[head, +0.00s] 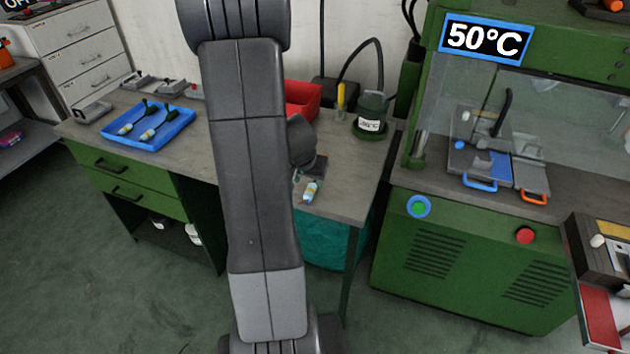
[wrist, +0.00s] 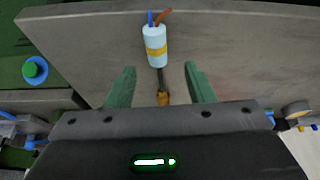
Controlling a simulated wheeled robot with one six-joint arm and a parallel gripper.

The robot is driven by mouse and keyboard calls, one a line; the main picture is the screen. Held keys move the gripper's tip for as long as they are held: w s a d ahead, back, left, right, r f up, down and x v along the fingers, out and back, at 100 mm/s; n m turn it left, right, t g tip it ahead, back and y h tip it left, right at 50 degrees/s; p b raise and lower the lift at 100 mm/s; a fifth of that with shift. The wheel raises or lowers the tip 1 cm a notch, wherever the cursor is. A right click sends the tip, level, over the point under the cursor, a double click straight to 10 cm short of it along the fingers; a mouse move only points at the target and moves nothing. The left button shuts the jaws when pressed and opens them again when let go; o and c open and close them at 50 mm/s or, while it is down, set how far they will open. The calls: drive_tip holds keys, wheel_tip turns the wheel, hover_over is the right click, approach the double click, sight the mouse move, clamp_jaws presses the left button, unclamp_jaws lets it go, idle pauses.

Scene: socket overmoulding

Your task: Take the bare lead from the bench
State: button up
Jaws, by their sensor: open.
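The bare lead (wrist: 155,45) lies on the bench (wrist: 235,45); in the wrist view it is a pale blue cylinder with a yellow band. A blue and a brown wire stick out of its far end, and a thin dark cable runs back from its near end. In the head view the lead (head: 311,190) lies near the bench's front edge. My gripper (wrist: 159,68) is open, its two green fingers either side of the cable, with the cylinder just beyond the fingertips. In the head view my arm hides most of the gripper.
A blue tray (head: 178,138) with two dark-ended leads sits on the bench at left. A red bin (head: 303,98), a yellow-handled tool (head: 340,97) and a dark green pot (head: 371,112) stand behind the lead. A green machine (head: 450,270) with a 50°C sign stands at right.

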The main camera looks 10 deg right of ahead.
sight(311, 186)
drive_tip(key=b+x, duration=0.1)
drive_tip(key=x, duration=0.3)
drive_tip(key=shift+d+f, duration=0.2)
clamp_jaws()
drive_tip(key=shift+r, duration=0.1)
